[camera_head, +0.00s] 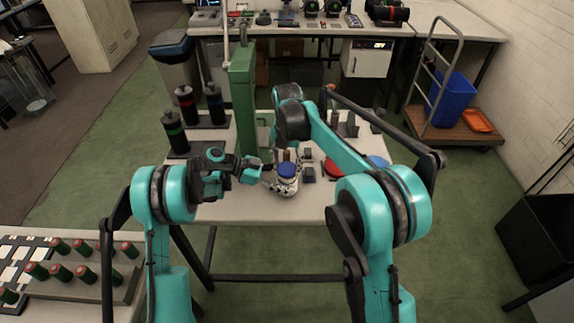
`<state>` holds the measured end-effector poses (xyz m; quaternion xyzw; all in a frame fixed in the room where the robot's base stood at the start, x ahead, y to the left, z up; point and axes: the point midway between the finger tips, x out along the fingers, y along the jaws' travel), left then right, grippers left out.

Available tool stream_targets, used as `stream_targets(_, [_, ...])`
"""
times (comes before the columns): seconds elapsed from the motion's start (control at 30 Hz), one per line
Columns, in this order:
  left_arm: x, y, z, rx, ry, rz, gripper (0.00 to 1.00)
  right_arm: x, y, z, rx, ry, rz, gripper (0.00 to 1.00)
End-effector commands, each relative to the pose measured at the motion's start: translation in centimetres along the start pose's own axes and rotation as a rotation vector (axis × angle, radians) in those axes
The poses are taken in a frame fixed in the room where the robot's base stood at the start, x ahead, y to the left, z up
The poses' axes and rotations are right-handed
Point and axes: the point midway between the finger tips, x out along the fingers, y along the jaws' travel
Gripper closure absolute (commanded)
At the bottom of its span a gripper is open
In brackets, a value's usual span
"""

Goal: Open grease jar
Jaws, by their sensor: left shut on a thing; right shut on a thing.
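The grease jar (285,187) stands upright near the front edge of the work table, pale with a blue lid (287,170) on top. My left gripper (266,174) reaches in from the left and is shut on the jar's side. My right arm bends over from the right, and my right gripper (287,158) is at the jar's far side by the lid, shut on the jar. The fingers are small and partly hidden, so I cannot tell exactly which part each one grips.
A green column (243,95) stands on the table behind the jar. Black cylinders with coloured bands (175,132) stand at the table's left. A red disc (333,168) and a blue disc (377,162) lie to the right. A tray of green, red-capped cylinders (85,275) is at lower left.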

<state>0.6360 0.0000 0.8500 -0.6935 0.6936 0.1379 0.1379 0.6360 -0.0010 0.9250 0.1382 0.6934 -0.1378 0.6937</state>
Motion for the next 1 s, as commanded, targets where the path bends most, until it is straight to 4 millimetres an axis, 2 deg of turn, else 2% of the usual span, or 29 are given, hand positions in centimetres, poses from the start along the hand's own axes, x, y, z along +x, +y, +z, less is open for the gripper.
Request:
stream_targets(0.07, [0.0,0.0,0.0,0.0,-0.001,0.0,1.0,-0.3,0.0,0.0,0.0,0.0,0.0,0.81])
stream_targets(0.33, [0.0,0.0,0.0,0.0,-0.001,0.0,1.0,-3.5,0.0,0.0,0.0,0.0,0.0,0.81])
stream_targets(0.63, [0.0,0.0,0.0,0.0,-0.001,0.0,1.0,-4.0,0.0,0.0,0.0,0.0,0.0,0.81])
stream_targets(0.67, [0.0,0.0,0.0,0.0,-0.001,0.0,0.33,-4.0,0.0,0.0,0.0,0.0,0.0,0.81])
stream_targets(0.7, [0.0,0.0,0.0,0.0,-0.001,0.0,0.22,-4.0,0.0,0.0,0.0,0.0,0.0,0.81])
stream_targets(0.73, [0.0,0.0,0.0,0.0,-0.001,0.0,0.17,-4.0,0.0,0.0,0.0,0.0,0.0,0.81])
stream_targets(1.0, [0.0,0.0,0.0,0.0,0.0,0.0,0.17,-4.0,0.0,0.0,0.0,0.0,0.0,0.81])
